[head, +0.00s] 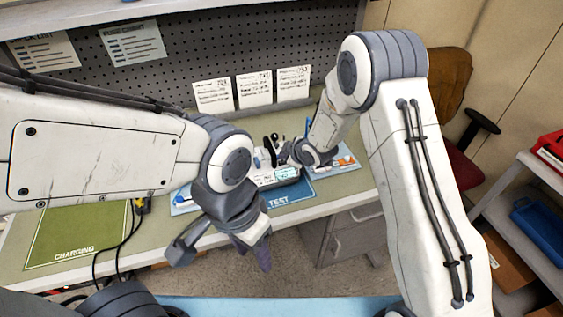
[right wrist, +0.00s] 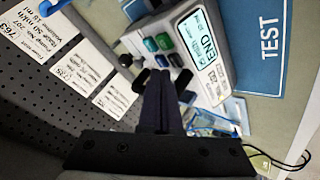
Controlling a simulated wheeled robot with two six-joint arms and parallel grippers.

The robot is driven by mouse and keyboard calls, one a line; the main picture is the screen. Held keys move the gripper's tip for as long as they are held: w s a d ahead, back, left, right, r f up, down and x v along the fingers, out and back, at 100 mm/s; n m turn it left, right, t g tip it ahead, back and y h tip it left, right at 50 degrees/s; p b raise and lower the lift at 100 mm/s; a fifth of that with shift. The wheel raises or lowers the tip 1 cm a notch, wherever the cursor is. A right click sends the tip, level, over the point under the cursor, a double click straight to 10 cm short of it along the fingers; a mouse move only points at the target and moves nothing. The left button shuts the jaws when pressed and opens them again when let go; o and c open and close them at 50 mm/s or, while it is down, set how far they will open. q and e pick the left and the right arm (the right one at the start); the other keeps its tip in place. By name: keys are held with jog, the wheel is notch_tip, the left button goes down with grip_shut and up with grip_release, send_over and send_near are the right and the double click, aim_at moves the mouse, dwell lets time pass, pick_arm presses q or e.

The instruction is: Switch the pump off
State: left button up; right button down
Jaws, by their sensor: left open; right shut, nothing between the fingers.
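The infusion pump (head: 278,178) sits on the blue TEST mat (head: 290,196) on the bench. In the right wrist view the pump (right wrist: 190,22) shows a lit display (right wrist: 202,42) reading END, with several green and blue buttons (right wrist: 164,41) beside it. My right gripper (right wrist: 160,74) is shut and empty, with its fingertips close to the buttons; I cannot tell whether they touch. In the head view my right gripper (head: 273,150) is small and partly hidden by its wrist. My left gripper (head: 220,255) is open and empty in front of the bench edge, away from the pump.
A green CHARGING mat (head: 78,236) lies at the left of the bench, with black cables (head: 127,240) beside it. White cards (head: 254,90) stand at the back below the pegboard (head: 200,45). A shelf with a blue tray (head: 540,228) stands at the right.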

aim_at(284, 166)
dwell(0.4)
jog(key=shift+f+b, duration=0.4)
jog(key=shift+b, duration=0.1)
jog(key=shift+f+b, duration=0.5)
jog(key=shift+b, duration=0.05)
dwell(0.5)
jog(key=shift+r, duration=0.15)
jog(key=shift+r+p, duration=0.6)
jog(key=shift+r, duration=0.15)
jog(key=shift+r, duration=0.1)
notch_tip(284, 166, up, 5)
jog(key=p, duration=0.3)
jog(key=shift+p, duration=0.35)
